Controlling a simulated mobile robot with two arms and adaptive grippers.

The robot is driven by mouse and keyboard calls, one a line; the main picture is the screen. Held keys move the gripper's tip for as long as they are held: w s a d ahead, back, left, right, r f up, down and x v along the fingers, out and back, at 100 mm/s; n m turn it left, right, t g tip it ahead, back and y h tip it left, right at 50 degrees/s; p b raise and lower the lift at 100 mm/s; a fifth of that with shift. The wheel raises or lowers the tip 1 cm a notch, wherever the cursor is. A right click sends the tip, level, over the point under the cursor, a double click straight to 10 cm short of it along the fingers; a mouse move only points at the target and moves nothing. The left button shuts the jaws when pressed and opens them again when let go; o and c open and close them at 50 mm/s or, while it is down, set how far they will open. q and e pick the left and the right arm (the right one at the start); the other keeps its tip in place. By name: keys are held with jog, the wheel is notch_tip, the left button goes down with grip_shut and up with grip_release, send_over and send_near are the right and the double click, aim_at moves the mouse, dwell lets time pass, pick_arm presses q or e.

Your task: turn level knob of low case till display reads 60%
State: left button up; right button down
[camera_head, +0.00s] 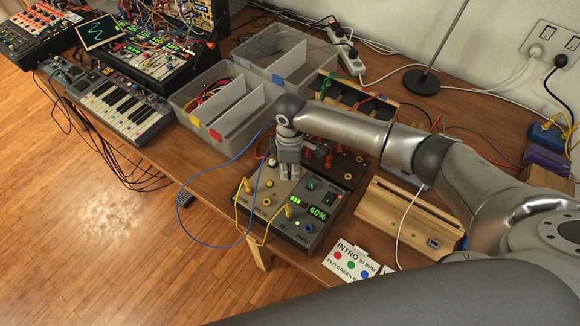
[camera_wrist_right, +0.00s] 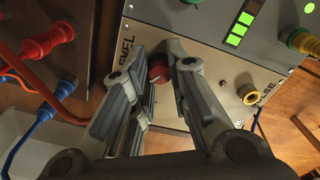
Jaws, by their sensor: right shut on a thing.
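The low case (camera_head: 262,222) is a grey panel box at the table's front edge. Its display (camera_head: 317,213) reads 60% in green digits. A few green level bars (camera_head: 295,199) are lit beside it and also show in the wrist view (camera_wrist_right: 238,30). My right gripper (camera_head: 289,177) reaches down onto the case from above. In the wrist view, my right gripper (camera_wrist_right: 162,62) is shut on the red level knob (camera_wrist_right: 159,73), beside the LEVEL lettering. The head view hides the knob behind the gripper. My left gripper is not in view.
Yellow patch cables (camera_head: 240,209) and a blue cable (camera_head: 178,205) loop around the case's left side. Grey bins (camera_head: 215,110) and a keyboard (camera_head: 125,108) stand to the left.

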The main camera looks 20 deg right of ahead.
aim_at(290, 170)
jog(key=c, duration=1.3)
grip_release()
jog(key=shift+c, duration=0.2)
notch_tip(290, 170, up, 12)
jog(key=shift+w, duration=0.15)
jog(key=shift+f, duration=0.1)
